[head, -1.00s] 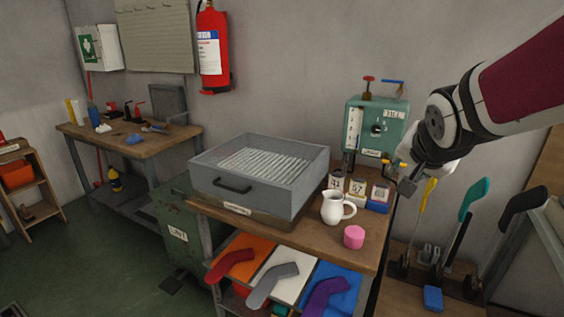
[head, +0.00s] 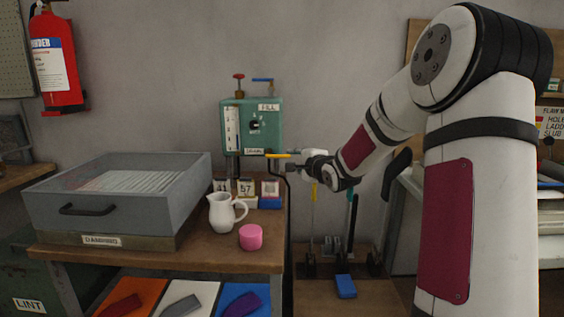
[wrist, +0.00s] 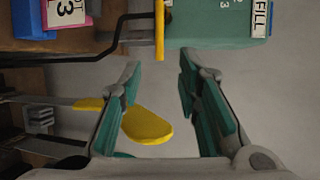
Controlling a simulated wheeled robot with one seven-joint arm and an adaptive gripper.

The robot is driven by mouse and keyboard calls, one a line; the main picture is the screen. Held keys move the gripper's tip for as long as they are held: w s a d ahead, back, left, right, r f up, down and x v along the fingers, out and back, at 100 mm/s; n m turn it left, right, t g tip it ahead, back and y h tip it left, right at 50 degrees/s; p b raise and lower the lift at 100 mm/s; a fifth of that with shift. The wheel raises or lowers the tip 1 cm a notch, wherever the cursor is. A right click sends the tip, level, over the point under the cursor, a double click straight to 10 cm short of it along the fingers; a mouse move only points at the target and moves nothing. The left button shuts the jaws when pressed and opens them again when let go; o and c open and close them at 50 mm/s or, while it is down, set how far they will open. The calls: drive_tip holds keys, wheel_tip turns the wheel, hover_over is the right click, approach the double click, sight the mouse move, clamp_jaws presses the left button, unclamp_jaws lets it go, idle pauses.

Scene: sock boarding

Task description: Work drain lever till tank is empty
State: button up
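The green tank (head: 251,127) hangs on the back wall, with a FILL label at top, a DRAIN label at its bottom and a white gauge (head: 232,128) on its left side. The gauge level is too small to read. The yellow drain lever (head: 279,156) sticks out at the tank's lower right. In the wrist view the lever (wrist: 159,32) points down toward the mouth of my gripper (wrist: 160,66). My gripper is open, its fingers apart on either side of the lever's line. The lever's tip is near fingertip level; I cannot see contact.
A white pitcher (head: 222,213), a pink cup (head: 250,237) and number blocks (head: 246,188) stand on the bench below. A grey tray box (head: 120,205) is at left. A yellow-ended tool (wrist: 147,125) shows below the lever in the wrist view. Red and blue valve handles top the tank.

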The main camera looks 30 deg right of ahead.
sight(285, 157)
drive_tip(key=b+x, duration=0.2)
drive_tip(key=x, duration=0.8)
drive_tip(key=shift+w+d+f+b, duration=0.1)
drive_tip(key=shift+w+f+b, duration=0.05)
drive_tip(key=shift+w+b, duration=0.2)
clamp_jaws()
